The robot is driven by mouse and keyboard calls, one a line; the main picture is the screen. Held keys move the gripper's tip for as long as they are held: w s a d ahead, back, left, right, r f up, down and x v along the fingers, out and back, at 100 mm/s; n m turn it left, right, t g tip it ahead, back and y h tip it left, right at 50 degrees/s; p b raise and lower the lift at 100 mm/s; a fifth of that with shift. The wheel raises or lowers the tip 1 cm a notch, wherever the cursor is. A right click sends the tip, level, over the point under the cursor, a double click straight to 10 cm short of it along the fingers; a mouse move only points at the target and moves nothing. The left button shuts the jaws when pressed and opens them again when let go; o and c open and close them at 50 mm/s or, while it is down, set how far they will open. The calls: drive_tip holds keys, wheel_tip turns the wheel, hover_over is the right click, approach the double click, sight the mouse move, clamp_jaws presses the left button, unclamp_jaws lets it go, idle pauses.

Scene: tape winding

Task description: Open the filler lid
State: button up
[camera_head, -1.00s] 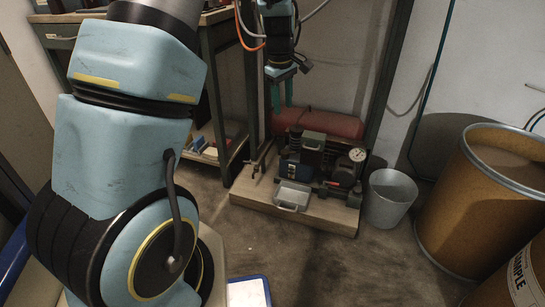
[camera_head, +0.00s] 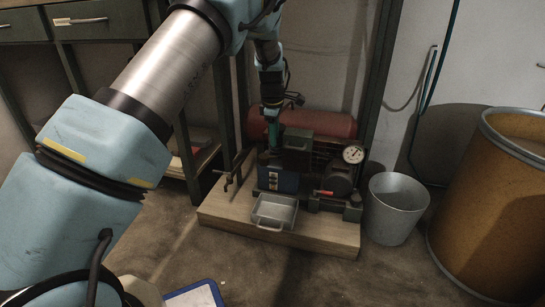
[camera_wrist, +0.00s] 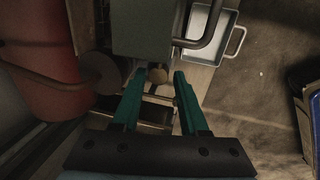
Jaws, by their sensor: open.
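A machine with a dark green box housing (camera_head: 298,139) and a blue block (camera_head: 277,180) stands on a low wooden base. My gripper (camera_head: 272,136) hangs straight down at the left rear of the green housing. In the wrist view my gripper (camera_wrist: 157,86) is open, its two teal fingers spread on either side of a small tan round knob or cap (camera_wrist: 158,75). The knob lies below the green housing's edge (camera_wrist: 145,30) in that view. I cannot tell if it is the filler lid, or whether a finger touches it. No lid is clearly seen open.
A red cylinder (camera_head: 325,123) lies behind the machine. A pressure gauge (camera_head: 353,154) stands at its right, a metal tray (camera_head: 272,212) in front. A curved pipe (camera_wrist: 208,30) passes close to the housing. A grey bucket (camera_head: 397,205) and brown drum (camera_head: 490,215) stand right.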

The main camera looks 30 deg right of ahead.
sight(276, 157)
drive_tip(key=f+b, duration=0.1)
drive_tip(key=f, duration=0.1)
drive_tip(key=f+b, duration=0.1)
drive_tip(key=f, duration=0.2)
drive_tip(key=w+d+f+b, duration=0.1)
drive_tip(key=f, duration=0.2)
drive_tip(key=shift+r, duration=0.1)
clamp_jaws()
idle(1.2)
